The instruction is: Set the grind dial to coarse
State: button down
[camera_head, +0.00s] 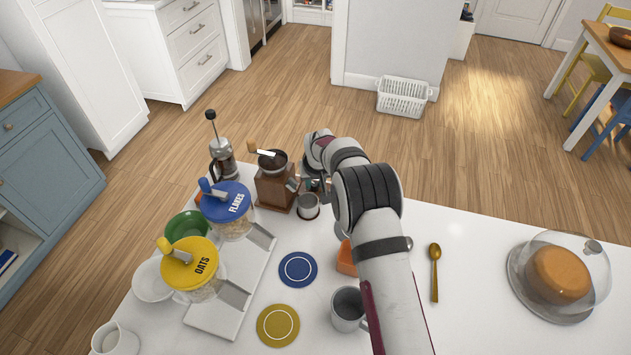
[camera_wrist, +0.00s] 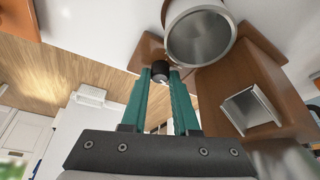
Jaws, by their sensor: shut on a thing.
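The coffee grinder (camera_head: 273,188) is a brown wooden box with a dark bowl and a crank on top, standing at the table's far edge. In the wrist view its wooden side (camera_wrist: 225,82) fills the right. The grind dial (camera_wrist: 160,70) is a small black knob near the fingertips. My gripper (camera_head: 313,185) is at the grinder's right side, partly hidden by my arm in the head view. In the wrist view its green fingers (camera_wrist: 161,80) are shut on the dial. The dial's markings and setting cannot be read.
A metal cup (camera_head: 308,207) stands close beside the grinder and the gripper. A French press (camera_head: 222,160) is behind left. The flakes jar (camera_head: 228,210) and oats jar (camera_head: 190,268) stand left. A grey mug (camera_head: 348,309) is nearer. The right side holds a spoon (camera_head: 435,272) and a covered cake (camera_head: 558,274).

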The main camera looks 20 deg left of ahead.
jog(key=shift+m+h, duration=0.3)
jog(key=shift+m, duration=0.5)
jog(key=c, duration=0.7)
grip_release()
jog(key=v, duration=1.5)
jog(key=shift+s+r, duration=0.3)
